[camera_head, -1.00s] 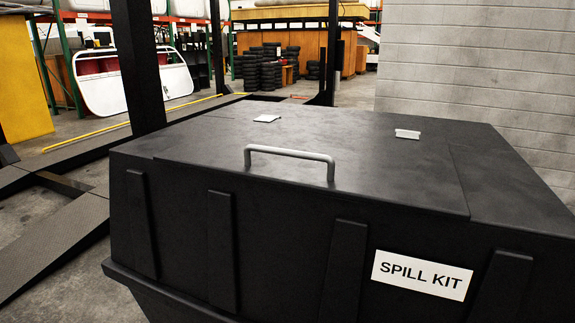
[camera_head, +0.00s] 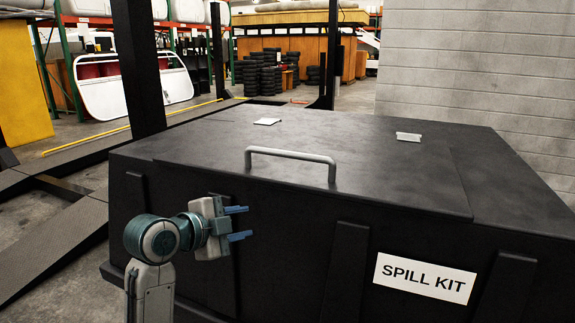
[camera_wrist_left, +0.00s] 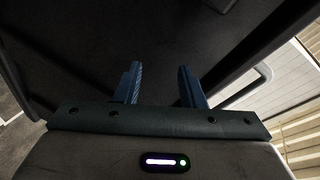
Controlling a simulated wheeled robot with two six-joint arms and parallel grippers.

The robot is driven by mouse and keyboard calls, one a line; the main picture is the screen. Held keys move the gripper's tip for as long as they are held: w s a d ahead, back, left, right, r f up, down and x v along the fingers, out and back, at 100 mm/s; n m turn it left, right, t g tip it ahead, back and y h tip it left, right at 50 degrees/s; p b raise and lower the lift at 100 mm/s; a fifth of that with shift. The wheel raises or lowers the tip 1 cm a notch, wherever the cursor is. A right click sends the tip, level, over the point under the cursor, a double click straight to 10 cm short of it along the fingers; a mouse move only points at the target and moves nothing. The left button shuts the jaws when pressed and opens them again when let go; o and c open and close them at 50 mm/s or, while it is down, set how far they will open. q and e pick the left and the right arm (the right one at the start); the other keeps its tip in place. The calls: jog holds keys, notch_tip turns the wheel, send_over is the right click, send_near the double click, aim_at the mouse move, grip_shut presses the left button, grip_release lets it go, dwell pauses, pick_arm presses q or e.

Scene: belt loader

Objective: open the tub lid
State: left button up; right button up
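The black tub (camera_head: 290,250) stands in front of me with a "SPILL KIT" label on its front. Its flat black lid (camera_head: 390,165) lies shut on top. A grey bar handle (camera_head: 290,155) sits at the lid's front edge. My left gripper (camera_head: 243,223) is open and empty in front of the tub's front wall, below and left of the handle. In the left wrist view its two blue fingers (camera_wrist_left: 163,85) stand apart with nothing between them. The handle also shows there, as a pale loop (camera_wrist_left: 252,88) right of the fingers. My right gripper is not in view.
Two small pale plates (camera_head: 267,122) (camera_head: 408,137) lie on top of the tub toward the back. A grey block wall (camera_head: 480,75) rises behind it at right. Dark posts and ramps (camera_head: 50,240) stand at left. Tyres and shelves are farther back.

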aim_at(284, 155)
pick_arm(q)
notch_tip(284, 155, up, 14)
jog(key=w+d+m+h, duration=0.1)
jog(key=d+m+h, duration=0.15)
jog(key=m, duration=0.35)
jog(key=x, duration=1)
jog(key=shift+w+d+f, duration=0.1)
jog(key=shift+w+d, duration=0.1)
jog(key=shift+w, duration=0.2)
grip_shut()
